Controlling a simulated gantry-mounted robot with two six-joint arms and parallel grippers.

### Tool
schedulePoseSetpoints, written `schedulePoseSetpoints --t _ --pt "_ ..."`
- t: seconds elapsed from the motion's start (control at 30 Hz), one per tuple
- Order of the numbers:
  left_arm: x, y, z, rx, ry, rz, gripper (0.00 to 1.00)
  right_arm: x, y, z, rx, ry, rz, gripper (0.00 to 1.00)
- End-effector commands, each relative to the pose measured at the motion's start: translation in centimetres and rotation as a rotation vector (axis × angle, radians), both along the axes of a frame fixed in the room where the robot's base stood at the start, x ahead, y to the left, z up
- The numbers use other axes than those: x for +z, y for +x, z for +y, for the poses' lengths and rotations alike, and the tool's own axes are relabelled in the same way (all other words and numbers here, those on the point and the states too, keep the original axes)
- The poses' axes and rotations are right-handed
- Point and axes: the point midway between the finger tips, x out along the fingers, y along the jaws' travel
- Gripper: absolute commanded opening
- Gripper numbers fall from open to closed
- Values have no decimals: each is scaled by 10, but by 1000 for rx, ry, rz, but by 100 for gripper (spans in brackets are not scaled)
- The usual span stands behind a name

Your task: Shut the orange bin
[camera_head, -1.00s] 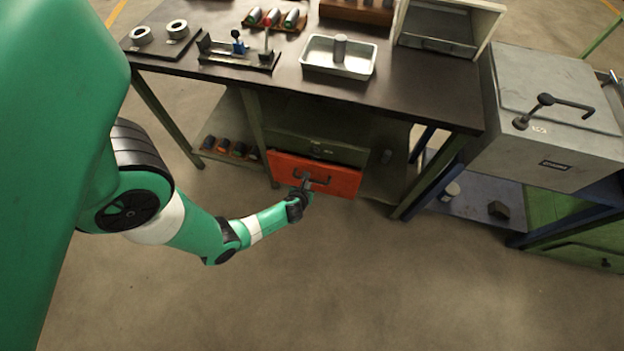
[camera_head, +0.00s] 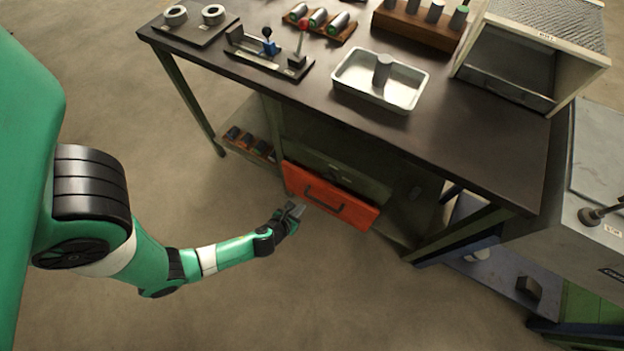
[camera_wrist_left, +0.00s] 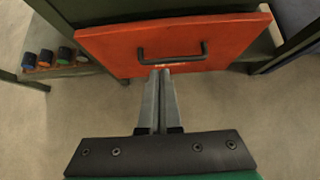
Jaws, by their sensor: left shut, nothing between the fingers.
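The orange bin (camera_head: 354,211) is a drawer-like front with a dark bar handle, low under the workbench below a green drawer. Its front looks close to flush with the cabinet, but I cannot tell whether it is fully in. In the left wrist view the orange front (camera_wrist_left: 110,47) fills the upper middle, its handle (camera_wrist_left: 172,53) just beyond my fingertips. My left gripper (camera_head: 297,208) is shut and empty, at the left part of the bin front; touching or a small gap cannot be told. My right gripper is not in view.
The workbench top (camera_head: 440,135) carries a metal tray (camera_head: 343,85), a lever fixture and racks of cylinders. A lower shelf at left holds several small cylinders (camera_head: 248,143). A grey furnace box stands at right. The floor in front is clear.

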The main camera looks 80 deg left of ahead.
Motion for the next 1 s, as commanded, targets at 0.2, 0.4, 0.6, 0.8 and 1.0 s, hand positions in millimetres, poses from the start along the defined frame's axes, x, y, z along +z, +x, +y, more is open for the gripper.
schedulePoseSetpoints --t 0.2,0.4,0.6,0.8,1.0 --pt "-9 5 5 3 -1 -1 0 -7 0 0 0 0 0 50" --pt "-36 24 24 7 -1 -2 0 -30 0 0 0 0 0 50" --pt "-66 48 48 6 0 -3 0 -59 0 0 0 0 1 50" --pt "-69 71 71 4 1 -3 0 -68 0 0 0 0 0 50" --pt "-67 82 80 2 0 -1 0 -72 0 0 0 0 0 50"
